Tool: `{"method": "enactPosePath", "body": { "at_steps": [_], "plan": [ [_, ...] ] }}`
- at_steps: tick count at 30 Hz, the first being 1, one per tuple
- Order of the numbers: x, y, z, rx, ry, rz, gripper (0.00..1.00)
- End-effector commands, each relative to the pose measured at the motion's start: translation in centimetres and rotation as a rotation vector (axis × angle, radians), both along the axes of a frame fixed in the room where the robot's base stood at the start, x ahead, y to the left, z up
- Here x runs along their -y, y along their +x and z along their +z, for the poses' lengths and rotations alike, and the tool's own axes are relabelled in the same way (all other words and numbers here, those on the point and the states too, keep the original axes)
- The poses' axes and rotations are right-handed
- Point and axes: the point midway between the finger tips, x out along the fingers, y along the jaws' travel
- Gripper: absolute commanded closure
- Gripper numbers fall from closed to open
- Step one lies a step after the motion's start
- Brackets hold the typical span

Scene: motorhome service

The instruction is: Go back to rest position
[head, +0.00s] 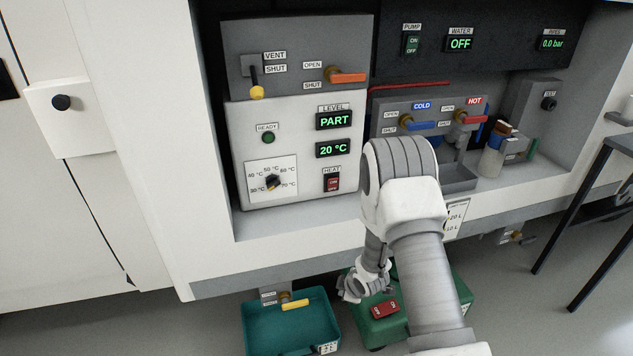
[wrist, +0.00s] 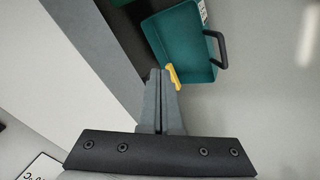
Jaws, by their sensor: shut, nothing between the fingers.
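My gripper (wrist: 162,76) shows in the wrist view with its two grey fingers together and nothing between them. Its fingertips point toward a yellow lever handle (wrist: 173,77) by the rim of a teal bin (wrist: 199,80); I cannot tell whether they touch it. In the head view my white and grey arm reaches down in front of the cabinet, and the fingertips are hidden behind it. The yellow lever (head: 295,304) there sits over the teal bin (head: 264,336), under the cabinet's lower edge.
A green container (head: 366,331) with a red switch (head: 384,309) stands beside my arm. The cabinet holds a white heater panel (head: 300,155), blue (head: 422,125) and red (head: 470,118) tap levers and a grey basin. A dark table (head: 622,143) stands at right. Floor is open at lower right.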

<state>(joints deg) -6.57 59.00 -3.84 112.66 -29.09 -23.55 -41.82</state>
Motion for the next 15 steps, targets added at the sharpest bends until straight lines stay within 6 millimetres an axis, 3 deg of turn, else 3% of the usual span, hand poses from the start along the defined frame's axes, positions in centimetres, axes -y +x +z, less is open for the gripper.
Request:
{"method": "enactPosePath", "body": {
  "at_steps": [1, 7, 15],
  "plan": [
    [0.5, 0.8, 2.5, 0.010, -0.001, -0.041, 1.00],
    [2.5, 1.6, 10.8, 0.013, 0.006, -0.214, 1.00],
    [4.8, -0.2, 21.3, 0.012, 0.047, -0.446, 1.00]
  ]
}}
